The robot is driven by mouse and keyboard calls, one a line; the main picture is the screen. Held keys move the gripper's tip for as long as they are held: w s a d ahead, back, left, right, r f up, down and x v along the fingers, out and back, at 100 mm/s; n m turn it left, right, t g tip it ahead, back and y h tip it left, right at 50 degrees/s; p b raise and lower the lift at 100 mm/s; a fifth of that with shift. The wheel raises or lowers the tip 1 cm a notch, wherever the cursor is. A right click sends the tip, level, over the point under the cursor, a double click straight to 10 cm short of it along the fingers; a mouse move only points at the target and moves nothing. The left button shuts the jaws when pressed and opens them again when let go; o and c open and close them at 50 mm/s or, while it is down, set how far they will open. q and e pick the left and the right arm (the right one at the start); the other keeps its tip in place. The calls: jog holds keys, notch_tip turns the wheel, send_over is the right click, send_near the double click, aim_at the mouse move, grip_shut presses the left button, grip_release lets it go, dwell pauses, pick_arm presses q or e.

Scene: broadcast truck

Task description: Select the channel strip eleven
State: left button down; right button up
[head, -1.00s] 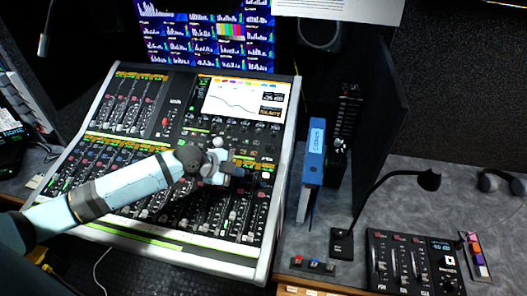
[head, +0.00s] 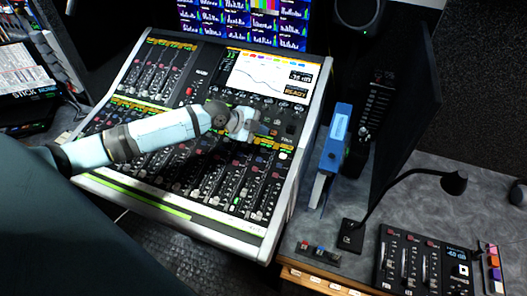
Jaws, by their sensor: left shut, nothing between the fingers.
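The mixing console (head: 150,215) fills the middle left of the head view, with an upper-left fader bank and a long lower bank of channel strips (head: 235,185). Each strip has a fader and small buttons under a lit orange label row. The strip numbers are too small to read, so I cannot tell which is eleven. My left arm crosses the console from the left. My left gripper (head: 262,131) is shut and empty, over the panel between the console screen (head: 270,76) and the right end of the lower bank. Whether it touches is unclear. My right gripper is not in view.
A blue binder (head: 336,140) stands right of the console. A gooseneck microphone (head: 400,185) and a small fader box (head: 425,262) are on the grey desk at right. Monitors (head: 250,22) stand behind. A dark upright panel (head: 410,110) rises at right.

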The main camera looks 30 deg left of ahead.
pick_arm(q)
jog(key=b, duration=0.5)
send_over(263, 154)
jog(key=f, duration=0.7)
jog(key=shift+s, duration=0.2)
jog(key=shift+f, duration=0.25)
jog(key=shift+f+b, duration=0.1)
jog(key=shift+b, duration=0.2)
dwell(0.6)
jog(key=shift+w+f, duration=0.1)
jog(key=shift+f, duration=0.2)
jog(key=shift+f+b, duration=0.4)
jog(key=shift+b, duration=0.25)
dwell(0.3)
dwell(0.3)
jog(key=shift+r+p, duration=0.6)
jog(key=shift+r, duration=0.25)
